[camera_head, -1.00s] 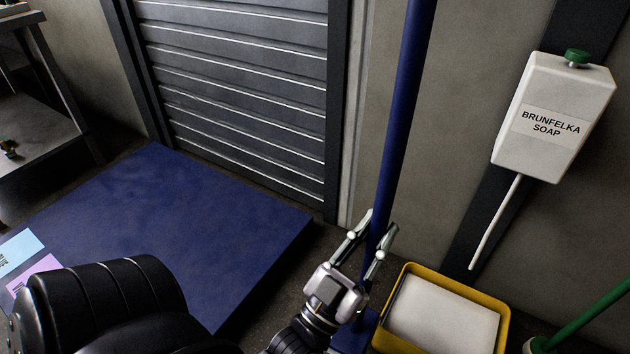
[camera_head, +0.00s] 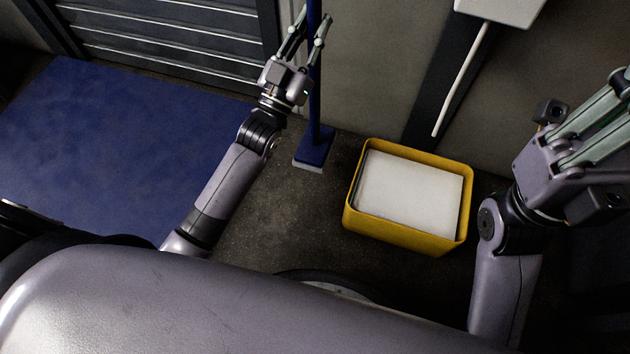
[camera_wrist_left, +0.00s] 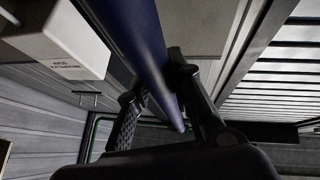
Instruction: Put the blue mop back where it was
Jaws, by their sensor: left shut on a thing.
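The blue mop (camera_head: 314,100) stands roughly upright by the wall, left of the yellow bin. Its flat blue head (camera_head: 316,147) with a pale lower edge is at floor level; I cannot tell if it touches the floor. My left gripper (camera_head: 312,24) is shut on the handle, well above the head. In the left wrist view the blue handle (camera_wrist_left: 142,42) runs between the two fingers (camera_wrist_left: 160,98). The top of the handle is out of frame in the head view. My right gripper (camera_head: 602,122) is at the right edge with its fingertips cut off.
A yellow bin (camera_head: 456,236) with a white block in it stands on the floor right of the mop. A blue mat (camera_head: 110,140) lies at left before a grey shutter (camera_head: 175,35). Dark floor in front of the mop is clear.

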